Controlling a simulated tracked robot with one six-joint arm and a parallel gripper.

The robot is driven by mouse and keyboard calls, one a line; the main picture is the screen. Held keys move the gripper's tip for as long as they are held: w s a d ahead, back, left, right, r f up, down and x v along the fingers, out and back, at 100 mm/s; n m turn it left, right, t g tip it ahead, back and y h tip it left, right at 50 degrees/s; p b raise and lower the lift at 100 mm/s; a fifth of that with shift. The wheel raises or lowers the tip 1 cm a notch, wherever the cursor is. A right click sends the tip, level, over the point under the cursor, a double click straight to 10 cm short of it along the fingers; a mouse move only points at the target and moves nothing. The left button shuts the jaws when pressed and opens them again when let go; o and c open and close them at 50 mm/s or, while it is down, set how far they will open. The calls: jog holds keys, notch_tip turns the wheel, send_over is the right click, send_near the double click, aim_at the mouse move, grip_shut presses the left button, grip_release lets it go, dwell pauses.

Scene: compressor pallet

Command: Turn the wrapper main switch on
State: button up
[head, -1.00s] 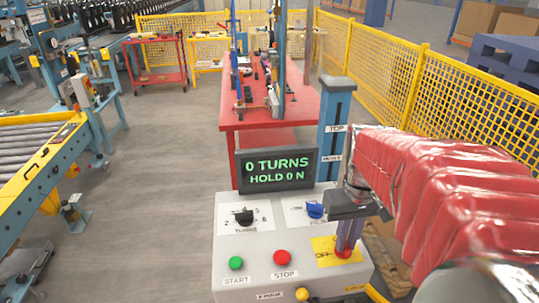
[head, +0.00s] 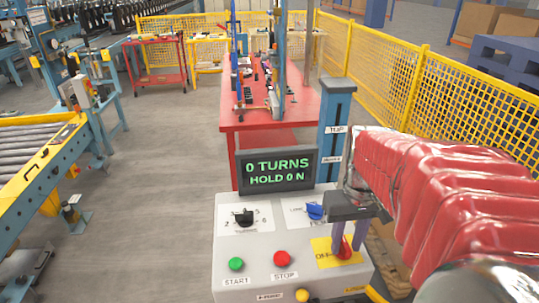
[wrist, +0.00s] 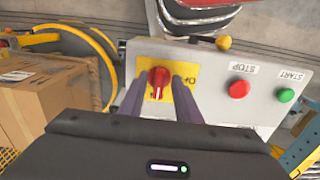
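The main switch is a red rotary knob (head: 343,251) on a yellow plate at the lower right of the grey control box (head: 228,262). In the wrist view the knob (wrist: 158,82) is upright in the picture, with a pale line on its handle. My gripper (head: 348,246) points down at it, one purple finger on each side. In the wrist view gaps show between the knob and both fingers of my gripper (wrist: 157,84), so it is open around the knob. The plate's lettering is partly covered. The display (head: 277,170) reads "0 TURNS HOLD 0 N".
The green start button (head: 236,264), red stop button (head: 281,258), black selector (head: 243,217) and blue selector (head: 315,211) share the panel. A yellow knob (head: 302,295) sits at its front edge. A blue post (head: 336,120) stands behind; yellow mesh fence (head: 450,95) runs along the right.

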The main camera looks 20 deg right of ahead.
aim_at(346, 244)
notch_tip(346, 244, up, 14)
dwell(0.6)
jog(key=shift+s+f, duration=0.1)
jog(key=w+a+f+m+t+h, duration=0.1)
jog(key=w+a+f+t, duration=0.25)
jog(key=f, duration=0.25)
jog(key=a+f+n+t+y, duration=0.1)
jog(key=a+n, duration=0.3)
jog(key=a, duration=1)
jog(key=shift+s+a+f+t, duration=0.15)
jog(key=shift+f+t, duration=0.4)
jog(key=shift+f, duration=0.1)
